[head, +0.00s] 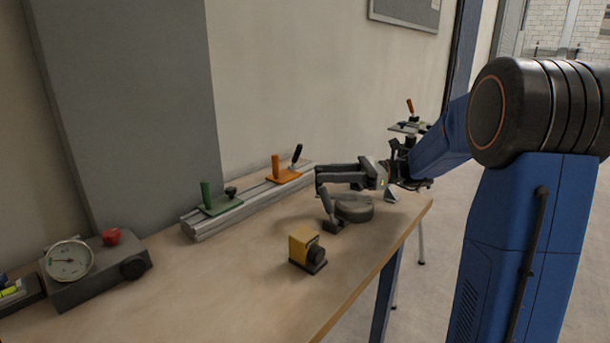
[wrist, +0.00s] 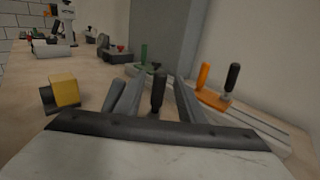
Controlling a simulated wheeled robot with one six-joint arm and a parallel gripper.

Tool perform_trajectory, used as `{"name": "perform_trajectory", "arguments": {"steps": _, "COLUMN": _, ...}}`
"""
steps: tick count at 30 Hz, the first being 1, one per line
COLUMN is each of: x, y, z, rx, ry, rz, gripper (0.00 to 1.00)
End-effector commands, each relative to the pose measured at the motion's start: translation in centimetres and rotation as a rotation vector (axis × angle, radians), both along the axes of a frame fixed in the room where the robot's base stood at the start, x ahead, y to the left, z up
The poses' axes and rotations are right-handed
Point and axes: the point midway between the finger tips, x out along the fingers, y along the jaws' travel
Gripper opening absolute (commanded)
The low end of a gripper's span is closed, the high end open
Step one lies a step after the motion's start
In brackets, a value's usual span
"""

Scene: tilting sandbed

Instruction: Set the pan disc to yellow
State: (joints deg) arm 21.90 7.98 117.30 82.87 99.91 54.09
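A round grey disc-shaped base (head: 355,210), which looks like the pan disc, sits on the bench near its right edge. No yellow mark shows on it; my gripper partly covers it from above. A short black lever (head: 327,203) stands at its left side, tilted, on a small dark foot. My gripper (head: 318,180) is level above the disc and points left, with its fingertips near the lever's top. In the wrist view my two fingers (wrist: 152,98) are apart, and a black handle (wrist: 158,88) shows in the gap between them. I cannot tell whether they touch it.
A yellow block with a black knob (head: 303,247) stands in front of the disc. Behind is a rail (head: 240,212) with a green-handled clamp (head: 215,200) and an orange-handled clamp (head: 283,171). A gauge box (head: 98,272) stands at left. The front middle of the bench is clear.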

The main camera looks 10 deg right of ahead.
Motion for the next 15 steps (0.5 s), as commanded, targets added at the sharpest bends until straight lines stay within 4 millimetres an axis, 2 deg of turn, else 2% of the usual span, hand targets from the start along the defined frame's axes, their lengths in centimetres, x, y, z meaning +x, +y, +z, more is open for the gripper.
{"name": "perform_trajectory", "arguments": {"steps": 6, "x": 0.5, "y": 3.5, "z": 0.0, "rx": 0.0, "ry": 0.001, "rz": 0.003, "gripper": 0.36}}
{"name": "perform_trajectory", "arguments": {"steps": 15, "x": 1.0, "y": 5.8, "z": 0.0, "rx": 0.0, "ry": 0.001, "rz": 0.001, "gripper": 0.36}}
